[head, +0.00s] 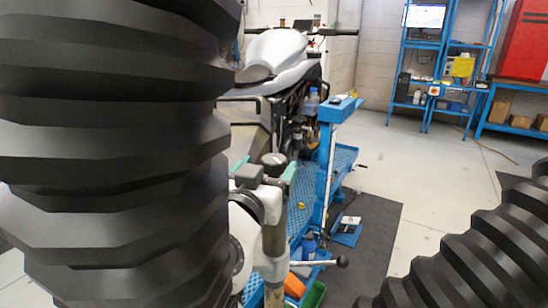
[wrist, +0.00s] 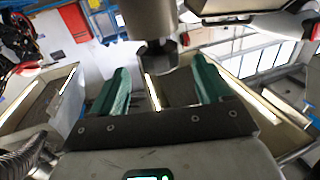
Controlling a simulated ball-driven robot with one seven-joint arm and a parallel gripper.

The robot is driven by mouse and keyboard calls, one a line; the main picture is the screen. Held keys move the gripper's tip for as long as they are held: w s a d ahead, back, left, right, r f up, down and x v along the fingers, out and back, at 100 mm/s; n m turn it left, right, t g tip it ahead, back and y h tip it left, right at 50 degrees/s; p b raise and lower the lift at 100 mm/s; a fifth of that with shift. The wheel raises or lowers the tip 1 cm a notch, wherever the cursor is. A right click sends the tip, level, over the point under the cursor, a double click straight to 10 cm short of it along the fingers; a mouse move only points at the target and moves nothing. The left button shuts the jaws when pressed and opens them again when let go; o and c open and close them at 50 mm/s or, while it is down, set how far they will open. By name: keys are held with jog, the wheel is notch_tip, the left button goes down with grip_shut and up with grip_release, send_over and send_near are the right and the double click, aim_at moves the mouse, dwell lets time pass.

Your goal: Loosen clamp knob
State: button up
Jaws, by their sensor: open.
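My gripper (head: 265,168) is near the middle of the head view, by the blue lift. Its two green fingers are spread wide apart. In the wrist view my gripper (wrist: 160,76) is open with nothing held between the fingers. A dark round knob-like part (head: 274,158) shows between the fingers in the head view; it looks like the clamp knob. In the wrist view a dark grey cylinder with a smaller dark end (wrist: 157,56) lies beyond and between the fingertips. I cannot tell whether the fingers touch it. My arm hides much of the left side.
A white motorcycle (head: 277,50) stands on the blue lift (head: 345,158). A lever with a black ball (head: 342,261) sticks out to the right below my gripper. Blue shelves (head: 421,58) and a red cabinet (head: 526,42) stand at the back. The grey floor at the right is mostly clear.

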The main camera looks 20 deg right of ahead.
aim_at(270, 166)
jog(key=shift+x, duration=2.2)
jog(key=c, duration=0.9)
jog(key=shift+c, duration=0.2)
